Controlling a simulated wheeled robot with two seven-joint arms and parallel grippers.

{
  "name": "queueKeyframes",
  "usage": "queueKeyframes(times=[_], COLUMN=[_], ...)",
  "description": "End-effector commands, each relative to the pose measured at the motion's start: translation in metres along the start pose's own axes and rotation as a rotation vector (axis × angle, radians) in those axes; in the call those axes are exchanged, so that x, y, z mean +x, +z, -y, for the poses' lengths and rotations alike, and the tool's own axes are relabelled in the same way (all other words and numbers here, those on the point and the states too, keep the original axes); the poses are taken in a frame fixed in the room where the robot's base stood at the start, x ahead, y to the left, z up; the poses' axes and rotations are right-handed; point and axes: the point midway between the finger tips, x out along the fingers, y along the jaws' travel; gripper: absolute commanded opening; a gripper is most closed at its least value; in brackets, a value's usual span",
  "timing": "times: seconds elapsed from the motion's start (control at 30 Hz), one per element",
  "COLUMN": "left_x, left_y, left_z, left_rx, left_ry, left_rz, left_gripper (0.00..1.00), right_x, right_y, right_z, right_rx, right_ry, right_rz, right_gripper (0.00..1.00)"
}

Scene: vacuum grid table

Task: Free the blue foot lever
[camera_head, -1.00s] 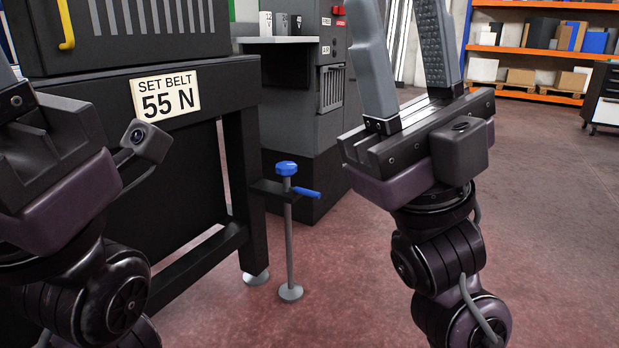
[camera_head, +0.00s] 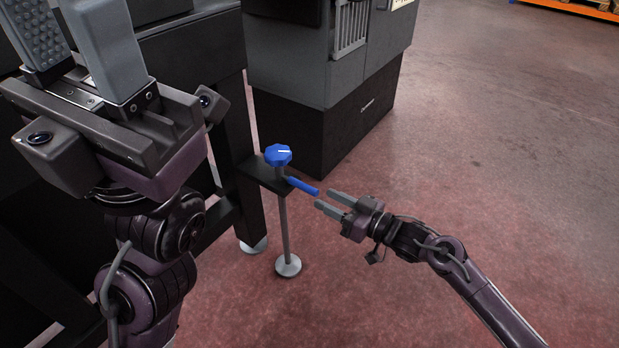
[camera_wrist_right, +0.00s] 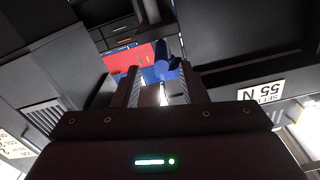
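The blue foot lever (camera_head: 303,186) is a short blue handle sticking out to the right from a black bracket on a thin grey post. A blue knob (camera_head: 278,155) with a white mark tops that post. My right gripper (camera_head: 324,199) is open, its fingers pointing left at the lever's free end, close to it but apparently not around it. In the right wrist view, blue parts of the stand (camera_wrist_right: 164,66) show beyond the parted fingers; lever and knob are hard to separate there. My left gripper (camera_head: 72,35) is open, empty and points up at the upper left.
The post's round foot (camera_head: 288,266) stands on the reddish floor beside a dark table leg (camera_head: 240,200). A black and grey cabinet (camera_head: 330,125) stands behind the stand. The floor to the right is clear.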

Motion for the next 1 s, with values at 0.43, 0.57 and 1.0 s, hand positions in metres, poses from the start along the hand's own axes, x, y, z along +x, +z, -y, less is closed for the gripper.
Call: queueKeyframes(times=[0.43, 0.57, 1.0], left_x=[0.007, 0.009, 0.010], left_y=[-0.016, -0.017, -0.017], left_z=[0.000, 0.002, 0.002], left_rx=[0.043, 0.047, 0.047], left_ry=[0.014, 0.013, 0.013], left_rz=[-0.063, -0.066, -0.066], left_gripper=[0.39, 0.39, 0.39], right_x=[0.063, 0.067, 0.067], right_y=[0.000, -0.002, -0.002], right_z=[0.000, 0.001, 0.001], right_rx=[-0.003, -0.004, -0.004], right_ry=[-0.001, -0.002, -0.001], right_rz=[-0.005, -0.005, -0.005], right_gripper=[0.39, 0.39, 0.07])
